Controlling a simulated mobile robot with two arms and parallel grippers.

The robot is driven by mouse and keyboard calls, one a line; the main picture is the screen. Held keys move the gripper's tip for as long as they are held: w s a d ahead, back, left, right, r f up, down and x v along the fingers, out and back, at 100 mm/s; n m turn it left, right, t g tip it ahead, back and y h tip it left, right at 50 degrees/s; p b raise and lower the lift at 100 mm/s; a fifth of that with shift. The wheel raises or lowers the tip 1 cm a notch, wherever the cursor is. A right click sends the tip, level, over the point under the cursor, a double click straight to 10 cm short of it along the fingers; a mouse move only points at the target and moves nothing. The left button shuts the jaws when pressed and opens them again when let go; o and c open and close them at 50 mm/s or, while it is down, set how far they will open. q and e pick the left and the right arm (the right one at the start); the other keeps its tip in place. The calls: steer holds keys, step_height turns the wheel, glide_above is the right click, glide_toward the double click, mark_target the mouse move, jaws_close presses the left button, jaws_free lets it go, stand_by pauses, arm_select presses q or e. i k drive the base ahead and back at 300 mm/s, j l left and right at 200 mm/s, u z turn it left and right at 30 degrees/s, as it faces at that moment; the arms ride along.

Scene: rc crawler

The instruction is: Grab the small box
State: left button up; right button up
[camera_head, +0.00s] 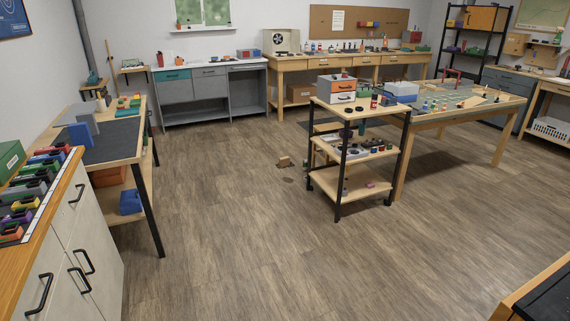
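Several things could be the small box, and I cannot tell which one is meant. A small brown block-like thing (284,161) lies on the floor left of the black-framed cart. A cardboard box (299,93) sits on the low shelf of the back workbench. A blue box (131,202) stands on the lower shelf of the left table. An orange and white drawer box (336,88) stands on the cart's top. Neither of my grippers is in view.
The cart (343,186) stands mid-room against a long worktable (450,116). The left table (112,142) and a white cabinet (75,258) line the left side. A wood-edged dark surface (545,295) cuts into the lower right corner. The central wooden floor (260,250) is clear.

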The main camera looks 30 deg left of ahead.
mark_target(283, 162)
steer(key=i+j+u, duration=0.3)
steer(key=i+j, duration=0.15)
steer(key=i+j+u, duration=0.3)
steer(key=i, duration=0.25)
steer(key=i+j+u, duration=0.15)
steer(key=i+u, duration=0.2)
steer(key=i, duration=0.15)
steer(key=i+u, duration=0.3)
steer(key=i, duration=2.7)
steer(key=i+j+z, duration=0.15)
steer(key=i+z, duration=0.25)
steer(key=i, duration=0.3)
steer(key=i+j+z, duration=0.45)
steer(key=i, duration=0.2)
steer(key=i+j+z, duration=0.4)
steer(key=i+j, duration=0.15)
steer(key=i+l, duration=0.05)
